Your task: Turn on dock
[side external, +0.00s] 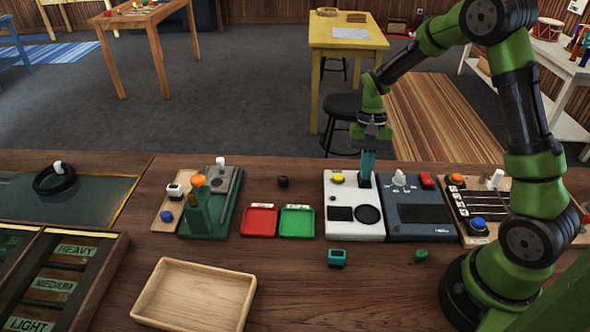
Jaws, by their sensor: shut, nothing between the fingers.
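My gripper (366,180) is shut and empty, pointing down at the back right part of a white box (345,228). I cannot tell whether its tips touch the box. The white box has a yellow button (337,178) to the left of my gripper, a dark rectangular panel and a round black pad in front. Beside it on the right stands a dark blue-grey box (418,229) with a white knob (399,178), a red switch (427,181) and a dark panel. No readable label shows which box is the dock. My fingers hide part of the white box's back edge.
A wooden tray (157,312), red tray (258,222) and green tray (297,223) lie to the left. A small teal block (337,258) and green piece (420,256) lie in front. A panel with a blue button (478,223) stands right, near my arm.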

